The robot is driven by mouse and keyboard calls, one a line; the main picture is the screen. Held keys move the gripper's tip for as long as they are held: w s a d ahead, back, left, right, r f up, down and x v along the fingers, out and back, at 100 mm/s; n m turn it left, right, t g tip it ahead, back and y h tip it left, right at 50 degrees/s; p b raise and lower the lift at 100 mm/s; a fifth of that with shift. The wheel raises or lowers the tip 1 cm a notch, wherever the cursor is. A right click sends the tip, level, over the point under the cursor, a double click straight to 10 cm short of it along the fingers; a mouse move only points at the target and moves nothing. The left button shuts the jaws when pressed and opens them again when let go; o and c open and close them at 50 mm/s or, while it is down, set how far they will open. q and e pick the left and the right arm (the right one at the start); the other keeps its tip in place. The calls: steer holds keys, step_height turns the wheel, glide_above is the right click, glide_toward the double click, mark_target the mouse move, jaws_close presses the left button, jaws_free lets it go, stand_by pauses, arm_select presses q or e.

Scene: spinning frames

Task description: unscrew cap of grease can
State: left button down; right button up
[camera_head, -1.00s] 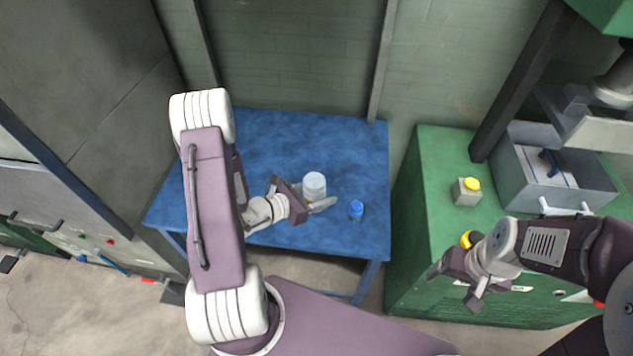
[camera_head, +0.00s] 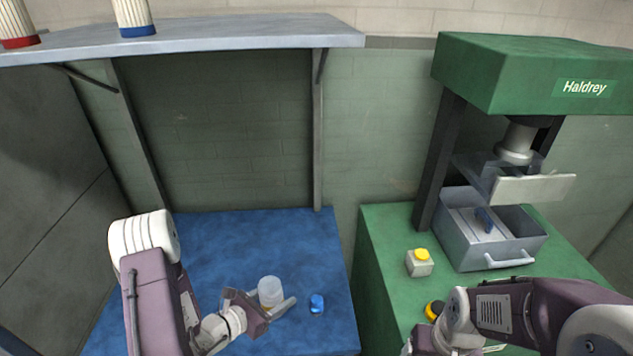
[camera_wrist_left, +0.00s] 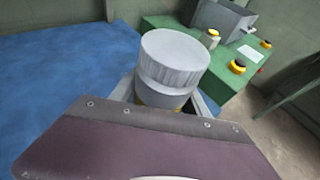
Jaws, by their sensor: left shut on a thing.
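The grease can (camera_head: 270,291) is a whitish cylinder over the blue table in the head view. In the left wrist view its broad, ribbed pale grey cap (camera_wrist_left: 174,58) is on top, with a bit of yellow showing low on the body. My left gripper (camera_head: 277,308) is shut on the can's body, below the cap. Its fingers lie on either side, and the can looks upright. I cannot tell whether its base touches the table. My right gripper (camera_head: 428,344) is cut off at the bottom edge of the head view, and its fingers are hidden.
The green press bench (camera_head: 380,245) on the right holds a yellow-topped box (camera_head: 420,262), a yellow button (camera_head: 434,310) and a grey bin (camera_head: 475,246). A shelf (camera_head: 230,36) spans above.

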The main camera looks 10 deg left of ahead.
mark_target(267, 310)
arm_select(q)
steer(key=shift+a, duration=0.35)
steer(key=shift+w+a+r+m+h, duration=0.1)
steer(key=shift+a+r+m+h, duration=0.1)
steer(key=shift+a+r, duration=0.35)
steer(key=shift+w+a+r+m+h, duration=0.1)
steer(key=shift+a+r+m+h, duration=0.15)
steer(key=shift+a, duration=0.45)
steer(key=shift+s+d+m+g+h, duration=0.1)
steer(key=shift+s+m+g+h, duration=0.25)
steer(key=shift+s+g, duration=0.05)
steer(key=s+m+g, duration=0.1)
steer(key=s+d+m+g+h, duration=0.1)
steer(key=s+d+f+m+g+h, duration=0.1)
steer(key=shift+s+f, duration=0.1)
steer(key=shift+s, duration=0.3)
steer(key=shift+d+h, duration=0.1)
steer(key=shift+h, duration=0.2)
